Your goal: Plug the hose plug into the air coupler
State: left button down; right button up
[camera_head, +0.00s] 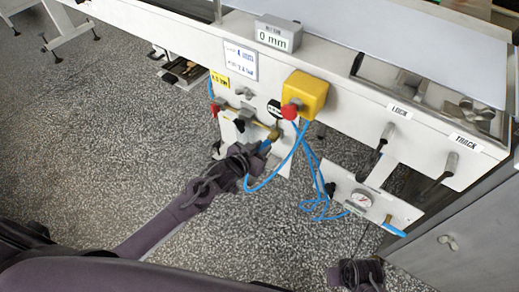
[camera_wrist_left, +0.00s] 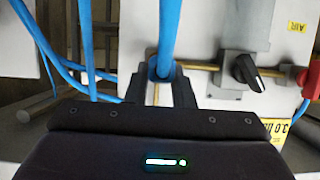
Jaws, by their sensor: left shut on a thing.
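My left gripper (camera_head: 264,147) is shut on the blue hose plug (camera_head: 265,146), just below the white panel's brass fittings. In the left wrist view the blue plug (camera_wrist_left: 161,68) stands between the two dark fingers (camera_wrist_left: 160,92), and the blue hose leads up from it. The brass end that looks like the air coupler (camera_head: 274,134) is right by the fingertips. The brass pipe (camera_wrist_left: 200,66) runs behind the plug in the wrist view. The fingers hide the plug's tip, so I cannot tell whether it is in the coupler. My right gripper (camera_head: 358,272) is low at the bottom right, its jaws unclear.
A yellow box with a red button (camera_head: 305,92) sits above the fittings. The blue hose (camera_head: 303,150) loops down toward a gauge panel (camera_head: 372,203) at the right. A black valve handle (camera_wrist_left: 245,72) is close to the right of the plug. Speckled floor lies open at left.

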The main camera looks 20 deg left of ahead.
pick_arm(q)
jog(key=shift+w, duration=0.15)
jog(key=c, duration=1.2)
grip_release()
jog(key=shift+o, duration=0.2)
jog(key=p+v, duration=0.1)
jog(key=v, duration=0.7)
jog(key=shift+w, duration=0.1)
